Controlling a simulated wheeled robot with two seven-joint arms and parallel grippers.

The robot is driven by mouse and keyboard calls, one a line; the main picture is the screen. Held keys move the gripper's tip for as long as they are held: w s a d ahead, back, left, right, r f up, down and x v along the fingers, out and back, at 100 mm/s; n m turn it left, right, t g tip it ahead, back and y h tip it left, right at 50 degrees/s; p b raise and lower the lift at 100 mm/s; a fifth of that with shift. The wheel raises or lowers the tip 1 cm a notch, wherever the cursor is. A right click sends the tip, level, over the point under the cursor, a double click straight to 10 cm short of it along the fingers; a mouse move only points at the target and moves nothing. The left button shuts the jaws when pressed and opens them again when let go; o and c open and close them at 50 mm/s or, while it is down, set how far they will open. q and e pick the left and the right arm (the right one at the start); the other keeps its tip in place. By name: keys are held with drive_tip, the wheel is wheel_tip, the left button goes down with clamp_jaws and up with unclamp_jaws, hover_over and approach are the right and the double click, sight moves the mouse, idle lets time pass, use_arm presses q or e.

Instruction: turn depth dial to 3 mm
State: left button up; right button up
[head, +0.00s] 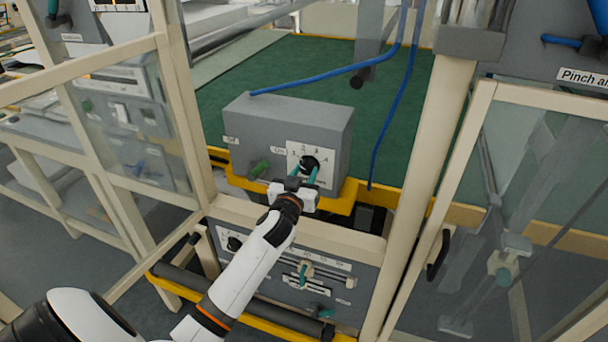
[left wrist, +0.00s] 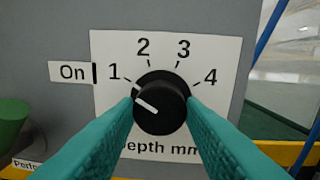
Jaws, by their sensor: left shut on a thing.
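The depth dial (head: 309,161) is a round black knob on a white scale plate (head: 297,149) on the front of a grey box. In the left wrist view the dial (left wrist: 161,101) has a white pointer line at its left side, toward the 1 end of the scale. The scale reads 1 to 4 over the top, with the 3 mark (left wrist: 183,50) at the upper right. My left gripper (head: 303,174) is shut on the dial, its teal fingers at the knob's left and right sides. My right gripper is not in view.
A green button (head: 259,169) sits left of the dial on the grey box (head: 290,115). An "On" label (left wrist: 72,72) is beside the scale. Cream frame posts (head: 430,150) stand to the sides. A lower panel (head: 300,275) has more controls. Blue hoses (head: 393,105) hang at the right.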

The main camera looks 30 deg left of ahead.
use_arm(q)
drive_tip(key=shift+m, duration=0.3)
drive_tip(key=m, duration=0.7)
drive_tip(key=shift+m, duration=0.3)
drive_tip(key=m, duration=0.3)
drive_tip(key=shift+f+m, duration=0.1)
drive_tip(key=shift+m, duration=0.3)
drive_tip(key=shift+m+t+h, duration=0.3)
drive_tip(key=shift+m, duration=1.6)
drive_tip(key=o, duration=1)
